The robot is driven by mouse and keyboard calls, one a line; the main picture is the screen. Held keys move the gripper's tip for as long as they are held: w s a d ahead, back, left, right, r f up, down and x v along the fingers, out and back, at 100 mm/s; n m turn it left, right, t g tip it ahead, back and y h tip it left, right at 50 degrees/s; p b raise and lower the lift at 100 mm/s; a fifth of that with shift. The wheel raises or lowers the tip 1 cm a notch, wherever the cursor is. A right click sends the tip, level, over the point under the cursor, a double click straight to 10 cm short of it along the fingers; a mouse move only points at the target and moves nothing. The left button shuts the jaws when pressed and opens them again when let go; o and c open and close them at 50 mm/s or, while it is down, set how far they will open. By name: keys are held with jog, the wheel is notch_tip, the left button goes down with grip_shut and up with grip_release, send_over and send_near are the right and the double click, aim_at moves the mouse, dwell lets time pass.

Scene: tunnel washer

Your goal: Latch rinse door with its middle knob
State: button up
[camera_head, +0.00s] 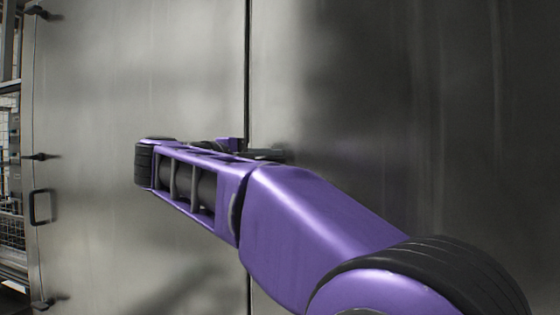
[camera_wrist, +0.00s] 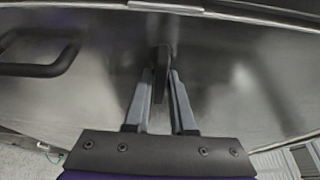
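The rinse door is a large bare metal panel (camera_head: 130,90). In the wrist view a dark, narrow knob (camera_wrist: 161,72) stands out from a metal surface. My gripper (camera_wrist: 162,78) has one grey finger on each side of this knob, with the fingers apart. Any gap between fingers and knob is too small to judge firmly. In the head view my purple arm hides most of my gripper, with only a dark part of it showing near the vertical seam. The knob between my fingers cannot be made out there.
A black bar handle (camera_wrist: 40,55) lies left of my gripper in the wrist view. In the head view another black handle (camera_head: 40,207) and small dark fittings (camera_head: 42,157) line the panel's left edge. Racking (camera_head: 10,180) stands at far left.

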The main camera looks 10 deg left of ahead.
jog(key=shift+o, duration=1.4)
jog(key=shift+a, duration=0.1)
jog(key=v, duration=1.7)
jog(key=shift+s, duration=0.2)
jog(key=shift+w+r, duration=0.1)
